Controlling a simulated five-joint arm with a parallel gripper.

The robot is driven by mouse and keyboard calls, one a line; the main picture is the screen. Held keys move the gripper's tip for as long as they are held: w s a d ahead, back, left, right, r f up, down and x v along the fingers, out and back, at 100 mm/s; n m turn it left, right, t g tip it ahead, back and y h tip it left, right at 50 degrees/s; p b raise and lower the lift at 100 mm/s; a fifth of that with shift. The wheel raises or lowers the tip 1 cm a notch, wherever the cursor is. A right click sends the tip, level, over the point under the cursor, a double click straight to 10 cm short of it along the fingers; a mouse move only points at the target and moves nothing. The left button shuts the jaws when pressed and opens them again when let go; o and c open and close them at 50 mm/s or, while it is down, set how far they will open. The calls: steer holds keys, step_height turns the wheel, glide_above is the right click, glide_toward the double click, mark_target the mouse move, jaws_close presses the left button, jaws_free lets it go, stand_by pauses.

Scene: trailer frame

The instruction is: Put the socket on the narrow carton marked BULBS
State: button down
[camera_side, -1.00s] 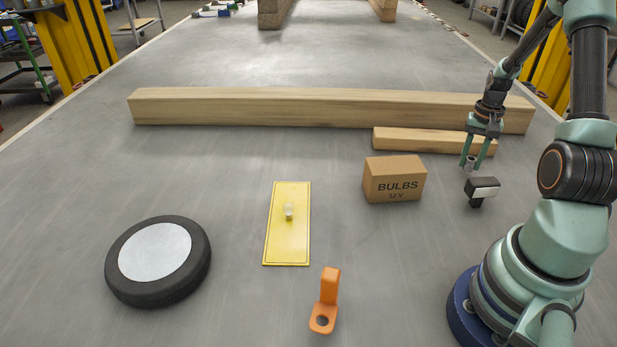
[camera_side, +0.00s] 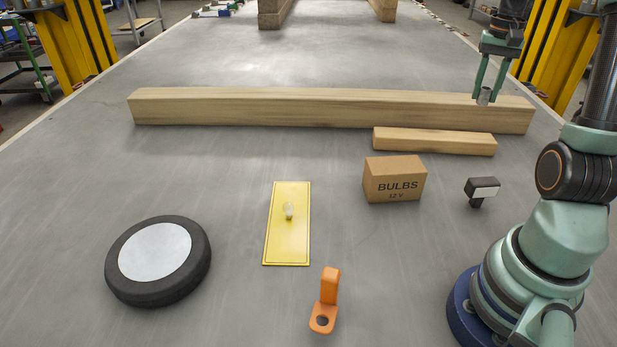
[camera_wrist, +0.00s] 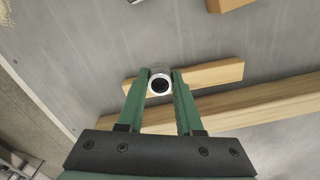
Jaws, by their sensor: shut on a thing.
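My gripper (camera_side: 484,97) is at the upper right in the side view, raised in front of the long beam's right end. It is shut on the socket (camera_side: 484,96), a small grey metal cylinder between its fingertips. In the wrist view the socket (camera_wrist: 160,83) shows a bright rim around a dark hole, between the green fingers of the gripper (camera_wrist: 159,82). The brown carton marked BULBS 12 V (camera_side: 394,180) stands on the bench, lower and left of my gripper. Its top is bare.
A long wooden beam (camera_side: 300,108) crosses the bench, with a short wooden block (camera_side: 435,141) before it. A black and white block-shaped thing (camera_side: 482,190) stands right of the carton. A yellow plate (camera_side: 288,240), orange bracket (camera_side: 328,290) and wheel (camera_side: 190,280) lie nearer.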

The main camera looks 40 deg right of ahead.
steer(key=w+a+r+n, duration=0.1)
steer(key=w+a+r, duration=0.4)
steer(key=a, duration=0.4)
step_height(320, 180, up, 3)
glide_above(396, 165)
steer(key=shift+n, duration=0.4)
step_height(396, 165, down, 20)
steer(key=shift+d+f, duration=0.1)
steer(key=shift+f, duration=0.1)
steer(key=c, duration=0.6)
jaws_free()
steer(key=shift+o, duration=0.2)
